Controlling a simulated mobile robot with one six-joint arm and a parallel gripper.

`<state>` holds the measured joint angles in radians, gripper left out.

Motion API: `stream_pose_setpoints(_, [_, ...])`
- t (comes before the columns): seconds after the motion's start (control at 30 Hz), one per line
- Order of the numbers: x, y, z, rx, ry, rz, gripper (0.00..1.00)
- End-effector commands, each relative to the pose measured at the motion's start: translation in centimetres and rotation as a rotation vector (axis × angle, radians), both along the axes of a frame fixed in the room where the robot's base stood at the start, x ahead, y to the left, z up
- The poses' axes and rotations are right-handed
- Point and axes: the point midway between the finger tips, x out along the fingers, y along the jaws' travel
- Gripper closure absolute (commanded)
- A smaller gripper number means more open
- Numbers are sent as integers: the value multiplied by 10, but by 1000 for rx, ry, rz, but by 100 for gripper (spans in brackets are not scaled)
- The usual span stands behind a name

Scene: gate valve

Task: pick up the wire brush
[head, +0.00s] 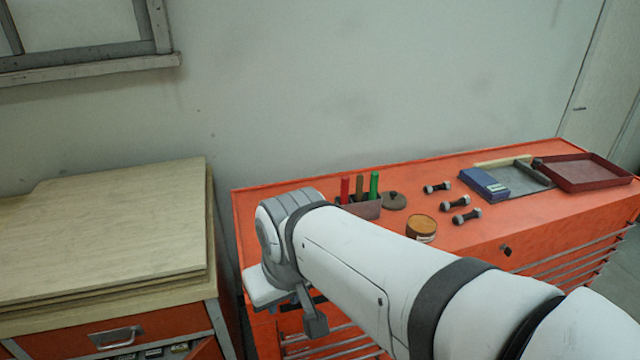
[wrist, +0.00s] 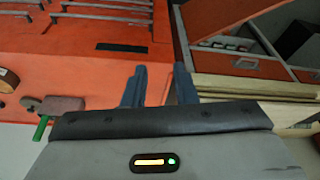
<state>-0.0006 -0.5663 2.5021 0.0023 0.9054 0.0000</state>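I cannot pick out the wire brush for sure. A pale bar, perhaps a handle (head: 503,162), lies at the back of the orange cabinet top, by the grey mat; no bristles can be made out. A dark flat bar (wrist: 122,47) shows on the orange cabinet near its drawer handles in the wrist view; I cannot tell what it is. My gripper (wrist: 160,82) is open, with nothing between its fingers. In the head view my gripper (head: 290,300) is at the cabinet's left end, far from the pale bar. My arm hides part of the cabinet top.
The orange cabinet (head: 300,190) carries a holder (head: 362,209) with red, brown and green sticks, a round lid (head: 394,201), a tin (head: 422,228), three bolt-like pieces (head: 455,202), a blue box (head: 484,184) and a dark red tray (head: 590,174). A wooden-topped bench (head: 100,230) stands left.

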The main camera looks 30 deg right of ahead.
Motion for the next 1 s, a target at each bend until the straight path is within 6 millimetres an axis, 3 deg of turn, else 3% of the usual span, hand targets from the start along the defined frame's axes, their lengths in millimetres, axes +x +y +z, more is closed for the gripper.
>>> stream_pose_setpoints(0.13, [8, -2, -11, 107, 48, -112, 75])
stream_pose_setpoints(0.27, [29, 1, -27, 347, 137, -384, 75])
stream_pose_setpoints(0.4, [75, -4, -37, 700, 232, -763, 75])
stream_pose_setpoints(0.53, [128, -35, -39, 1056, 286, -1103, 75])
stream_pose_setpoints(0.67, [179, -99, -39, 1439, 292, -1408, 75])
stream_pose_setpoints(0.8, [214, -195, -42, 1862, 245, -1659, 75])
stream_pose_setpoints(0.9, [220, -264, -46, 2124, 186, -1766, 75])
stream_pose_setpoints(1.0, [216, -317, -51, 2324, 124, -1822, 75])
